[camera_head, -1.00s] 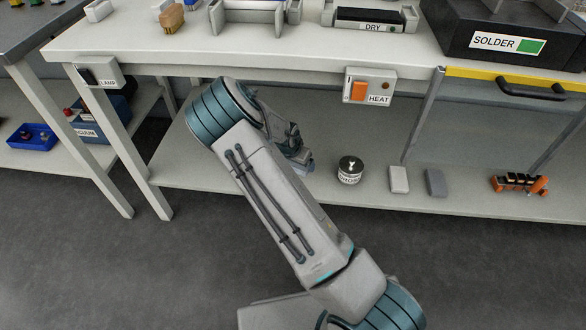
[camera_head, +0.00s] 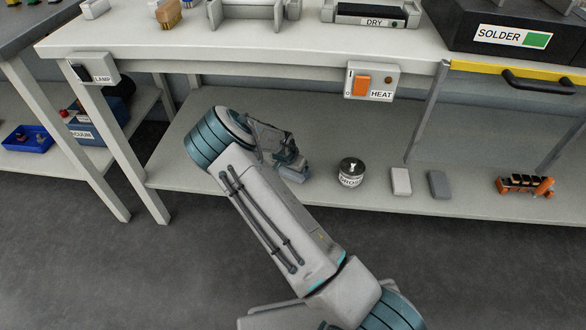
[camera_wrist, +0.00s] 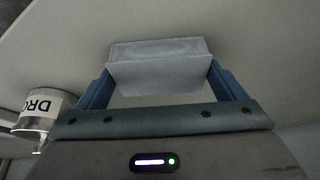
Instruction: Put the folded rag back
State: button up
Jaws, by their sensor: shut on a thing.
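The folded rag (camera_wrist: 158,68) is a light grey-blue cloth, seen in the wrist view between the two blue fingers of my gripper (camera_wrist: 156,85). My gripper is shut on it, with a finger against each side. In the head view my gripper (camera_head: 295,170) is low over the lower shelf (camera_head: 330,190), left of the labelled tin. My own arm hides part of it there, and the rag cannot be made out clearly. Whether the rag touches the shelf, I cannot tell.
The tin (camera_head: 351,172) stands just right of my gripper; it also shows in the wrist view (camera_wrist: 42,110). Right of it are a light block (camera_head: 401,181), a grey block (camera_head: 438,184) and an orange rack (camera_head: 525,186). The worktop (camera_head: 290,40) overhangs the shelf.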

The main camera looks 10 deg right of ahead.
jog(key=o, duration=0.7)
jog(key=p+v, duration=0.6)
jog(key=v, duration=0.6)
jog(key=s+r+n+g+y, duration=0.2)
jog(key=s+r+n+y, duration=0.25)
jog(key=s+r, duration=1.3)
jog(key=s+d+r+n, duration=0.1)
jog(key=s+r, duration=0.1)
jog(key=s, duration=0.3)
jog(key=s+d+r+n+h, duration=0.1)
jog(key=s+r, duration=0.2)
jog(key=s, duration=0.2)
jog(key=s+d+r+n, duration=0.1)
jog(key=s+r+n, duration=0.1)
jog(key=s, duration=0.3)
jog(key=shift+r+h, duration=0.25)
jog(key=shift+r, duration=0.1)
